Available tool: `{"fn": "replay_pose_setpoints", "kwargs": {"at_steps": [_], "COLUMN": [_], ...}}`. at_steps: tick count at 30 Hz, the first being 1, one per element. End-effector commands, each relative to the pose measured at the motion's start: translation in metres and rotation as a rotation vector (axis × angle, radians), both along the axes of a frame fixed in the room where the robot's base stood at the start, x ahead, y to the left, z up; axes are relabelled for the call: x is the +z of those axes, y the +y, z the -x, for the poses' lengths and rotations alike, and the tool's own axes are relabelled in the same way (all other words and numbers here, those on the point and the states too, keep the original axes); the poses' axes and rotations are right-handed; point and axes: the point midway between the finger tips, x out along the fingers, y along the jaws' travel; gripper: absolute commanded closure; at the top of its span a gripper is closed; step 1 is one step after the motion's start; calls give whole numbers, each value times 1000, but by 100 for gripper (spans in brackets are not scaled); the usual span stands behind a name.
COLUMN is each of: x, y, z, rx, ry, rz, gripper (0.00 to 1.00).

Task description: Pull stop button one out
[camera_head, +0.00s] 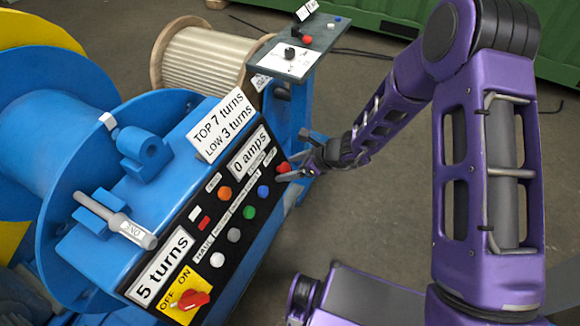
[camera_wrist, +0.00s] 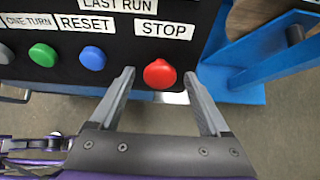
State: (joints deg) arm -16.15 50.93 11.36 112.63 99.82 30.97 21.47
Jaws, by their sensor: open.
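The red stop button (camera_wrist: 160,74) sits on the black control panel under the label STOP (camera_wrist: 164,30). In the wrist view my gripper (camera_wrist: 164,80) is open, with one finger on each side of the red button and gaps between fingers and button. In the head view the red button (camera_head: 282,168) is at the panel's right end, and my gripper (camera_head: 290,175) reaches it from the right. Which number this stop button bears cannot be read.
Beside it are a blue button (camera_wrist: 93,58) labelled RESET and a green button (camera_wrist: 43,54). The panel also holds a red ON/OFF switch (camera_head: 190,299). A blue stand (camera_head: 300,62) with another red button (camera_head: 306,39) stands behind. Open floor lies right of the panel.

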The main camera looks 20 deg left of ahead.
Motion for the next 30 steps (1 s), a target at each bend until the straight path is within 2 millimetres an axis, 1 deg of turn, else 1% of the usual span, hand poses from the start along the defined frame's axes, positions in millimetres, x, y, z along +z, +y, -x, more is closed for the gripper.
{"fn": "replay_pose_setpoints", "kwargs": {"at_steps": [5,15,21,24,30], "x": [18,78,106,115,122], "y": [-16,-74,-104,-113,-122], "z": [0,5,8,9,10], "rx": [-3,-4,-4,-3,-2], "ry": [-3,-4,-2,-3,-1], "rz": [0,-1,1,0,1], "gripper": [20,20,20,20,20]}}
